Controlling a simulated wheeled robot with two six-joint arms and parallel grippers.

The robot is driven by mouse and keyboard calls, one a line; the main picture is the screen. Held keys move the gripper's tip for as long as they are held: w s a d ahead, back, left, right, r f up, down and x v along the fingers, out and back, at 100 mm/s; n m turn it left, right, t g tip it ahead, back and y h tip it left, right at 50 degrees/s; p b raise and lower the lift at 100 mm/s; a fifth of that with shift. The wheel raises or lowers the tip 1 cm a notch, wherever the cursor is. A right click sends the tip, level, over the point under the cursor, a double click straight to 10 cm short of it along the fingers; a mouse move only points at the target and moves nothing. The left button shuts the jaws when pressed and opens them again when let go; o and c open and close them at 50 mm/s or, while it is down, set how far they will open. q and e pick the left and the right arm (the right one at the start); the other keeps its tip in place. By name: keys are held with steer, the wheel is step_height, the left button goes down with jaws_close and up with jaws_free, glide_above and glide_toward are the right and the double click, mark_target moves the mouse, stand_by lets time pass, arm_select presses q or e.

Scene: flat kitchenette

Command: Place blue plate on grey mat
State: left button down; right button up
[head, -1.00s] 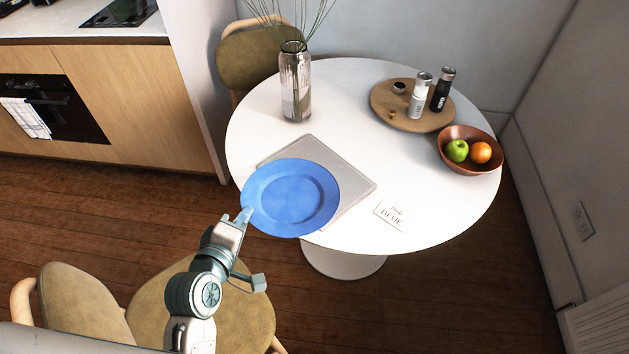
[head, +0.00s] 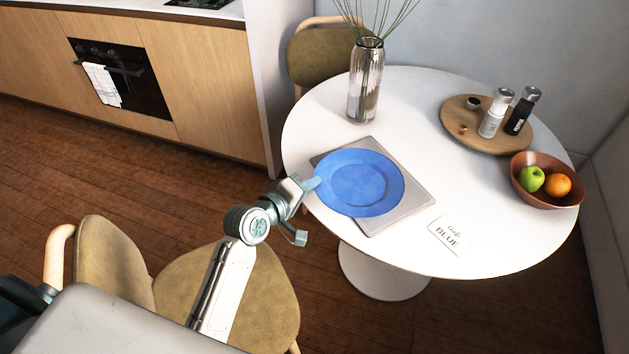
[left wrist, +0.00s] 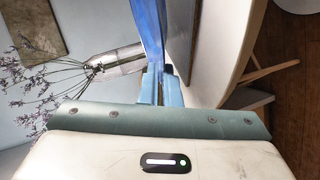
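The blue plate (head: 362,182) is level over the grey mat (head: 412,205), covering most of it, with its left rim reaching slightly past the mat's left side. I cannot tell whether it touches the mat. My left gripper (head: 312,184) is shut on the plate's left rim. In the left wrist view the plate (left wrist: 149,30) shows edge-on between the fingers (left wrist: 160,88), with the mat (left wrist: 179,40) beside it. My right gripper is not in view.
The mat lies on a round white table (head: 480,245). A glass vase (head: 365,85) with stems stands behind the plate. A "BLUE" card (head: 449,235), a fruit bowl (head: 545,190) and a round wooden board (head: 470,135) are to the right. Chairs (head: 225,285) stand near my arm.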

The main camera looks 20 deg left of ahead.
arm_select(q)
steer(key=w, duration=0.2)
steer(key=w+a, duration=0.1)
steer(key=shift+w+f, duration=0.15)
steer(key=shift+w, duration=0.25)
steer(key=shift+f, duration=1.75)
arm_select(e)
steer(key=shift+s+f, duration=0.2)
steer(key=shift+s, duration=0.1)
arm_select(q)
steer(key=c, duration=2)
jaws_free()
steer(key=shift+f, duration=0.15)
steer(key=shift+c, duration=0.2)
steer(key=o, duration=0.4)
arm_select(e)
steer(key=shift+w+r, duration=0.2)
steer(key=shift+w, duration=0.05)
